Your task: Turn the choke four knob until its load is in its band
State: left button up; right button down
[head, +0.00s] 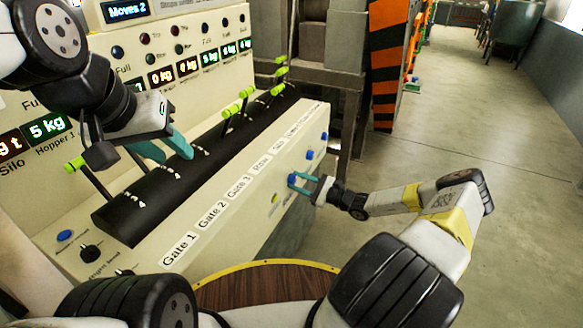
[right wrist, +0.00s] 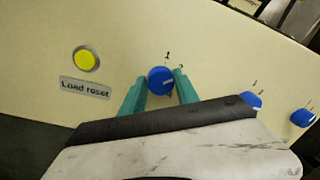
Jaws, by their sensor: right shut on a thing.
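Several blue knobs sit in a row on the cream front panel. My right gripper (head: 302,182) is shut on the nearest blue knob (right wrist: 160,80), with one teal finger on each side of it. This knob also shows in the head view (head: 292,178). A white pointer line on it is visible, with small digits around it. No choke name is legible, so I cannot tell which choke it belongs to. My left gripper (head: 172,154) is open and empty above the black lever housing, its teal fingers apart.
Two more blue knobs (right wrist: 253,100) (right wrist: 302,118) are to the right in the right wrist view. A yellow button (right wrist: 87,59) labelled "Load reset" is left of the held knob. Green-tipped levers (head: 231,111) rise from the black housing (head: 130,215). Open floor lies at the right.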

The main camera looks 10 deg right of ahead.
jog(key=shift+n, duration=0.4)
jog(key=c, duration=0.9)
grip_release()
jog(key=v, duration=0.7)
jog(key=shift+s+d+f, duration=0.15)
jog(key=shift+s+d, duration=0.05)
jog(key=shift+d, duration=0.15)
